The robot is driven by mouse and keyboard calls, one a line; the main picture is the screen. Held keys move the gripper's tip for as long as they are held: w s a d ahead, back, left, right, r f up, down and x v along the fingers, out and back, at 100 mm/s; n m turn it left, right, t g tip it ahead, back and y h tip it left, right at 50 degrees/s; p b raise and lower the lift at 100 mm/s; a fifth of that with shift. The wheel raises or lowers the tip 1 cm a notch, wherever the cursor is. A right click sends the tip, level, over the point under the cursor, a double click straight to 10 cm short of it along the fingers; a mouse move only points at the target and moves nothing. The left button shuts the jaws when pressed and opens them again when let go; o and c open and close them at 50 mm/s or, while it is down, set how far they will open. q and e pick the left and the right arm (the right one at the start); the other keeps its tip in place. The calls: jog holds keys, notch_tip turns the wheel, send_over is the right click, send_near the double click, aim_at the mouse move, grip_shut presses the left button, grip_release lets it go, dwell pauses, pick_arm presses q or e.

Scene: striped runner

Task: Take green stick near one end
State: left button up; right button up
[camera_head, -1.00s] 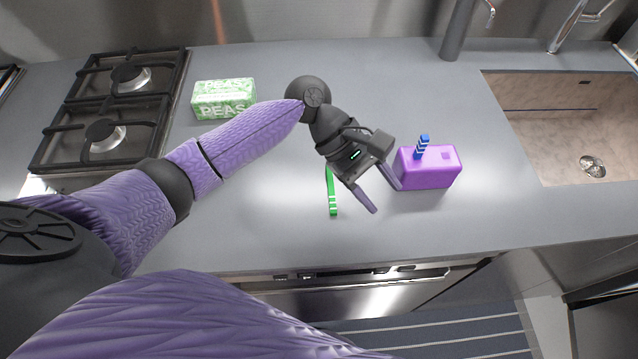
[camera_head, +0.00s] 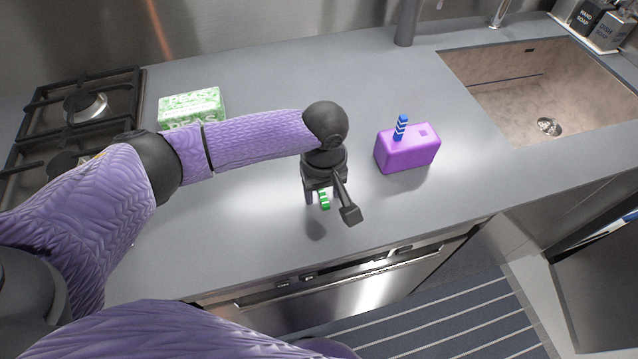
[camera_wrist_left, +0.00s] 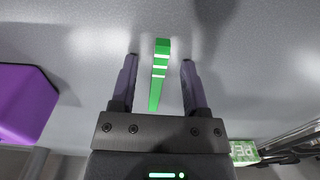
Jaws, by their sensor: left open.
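The green stick (camera_head: 324,202) with white bands lies on the grey counter, mostly hidden under my left gripper in the head view. In the left wrist view the green stick (camera_wrist_left: 158,75) lies between the two fingers, with its banded end towards the fingertips. My left gripper (camera_head: 322,206) is above it and open, pointing down. In the wrist view the left gripper (camera_wrist_left: 158,62) has a finger on each side of the stick, with gaps on both sides. My right gripper is not in view.
A purple block (camera_head: 408,150) with a blue striped stick (camera_head: 401,127) standing in it is right of the gripper. A green peas box (camera_head: 191,107) stands at the back left, near the stove (camera_head: 85,105). The sink (camera_head: 545,95) is at the right. The front counter is clear.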

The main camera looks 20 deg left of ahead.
pick_arm(q)
grip_shut()
notch_tip(320, 180, up, 10)
jog(key=p, duration=0.4)
notch_tip(320, 180, up, 6)
jog(key=p, duration=0.9)
send_over(323, 196)
